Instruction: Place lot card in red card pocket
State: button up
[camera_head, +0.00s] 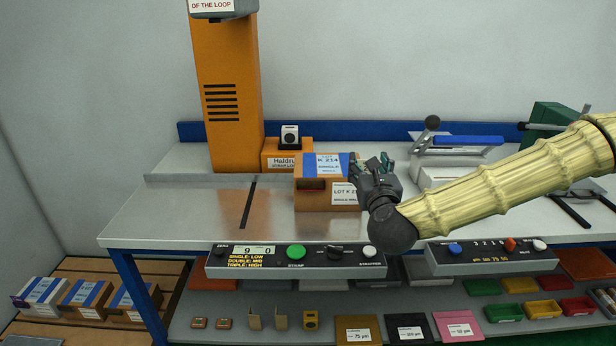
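My gripper (362,168) is at the right end of a brown box (325,205) on the bench; its fingers are small and partly hidden, so I cannot tell whether they are open or hold anything. A dark, reddish slot-like patch (313,185) is at the box's front left. A red tray (578,306) sits on the lower shelf at the right; no other red pocket is clear.
An orange machine column (226,90) stands at the back left. Control panels (295,262) line the bench front. A clamp-like device (445,165) stands behind my arm. Bare metal bench (205,215) lies left of the box. Yellow (543,309) and green (503,312) trays are below.

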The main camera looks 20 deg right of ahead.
jog(key=shift+w+a, duration=0.5)
jog(key=shift+a, duration=0.15)
jog(key=w+a+f+p, duration=0.3)
jog(key=w+a+f, duration=0.1)
jog(key=w+a, duration=0.5)
jog(key=shift+w+a+f, duration=0.15)
jog(key=shift+a+f, duration=0.05)
jog(key=shift+f, duration=0.2)
jog(key=shift+f+b, duration=0.2)
jog(key=shift+b, duration=0.1)
jog(key=o, duration=0.7)
jog(key=shift+c, duration=0.2)
jog(key=shift+r, duration=0.1)
